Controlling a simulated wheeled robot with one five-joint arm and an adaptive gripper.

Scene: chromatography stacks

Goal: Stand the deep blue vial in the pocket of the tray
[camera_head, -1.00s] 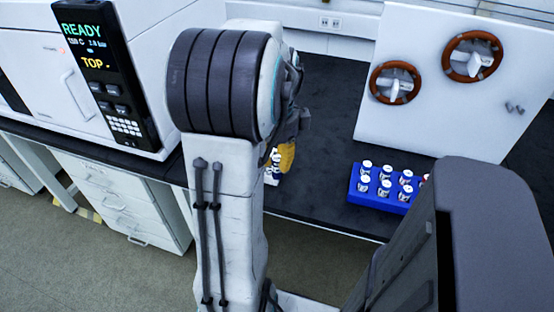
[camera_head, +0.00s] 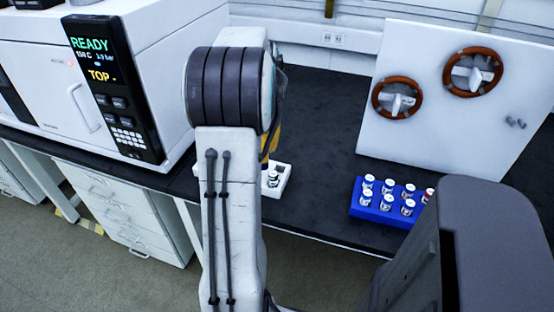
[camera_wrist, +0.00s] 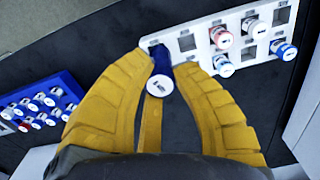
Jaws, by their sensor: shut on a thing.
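My gripper (camera_wrist: 162,66) has yellow fingers and is shut on the deep blue vial (camera_wrist: 160,62), whose white cap faces the wrist camera. In the wrist view the vial's far end is at the left end of the white tray (camera_wrist: 205,57). I cannot tell whether its base is inside a pocket or above it. An empty square pocket (camera_wrist: 187,42) is just right of the vial. In the head view the white tray (camera_head: 286,184) shows partly behind my arm, with a white-capped vial in it. My arm hides most of the gripper and the held vial there.
A blue rack (camera_head: 376,211) with several white-capped vials is to the right on the dark bench. A white panel with two brown-rimmed wheels (camera_head: 473,72) stands behind. The instrument (camera_head: 50,85) is at left.

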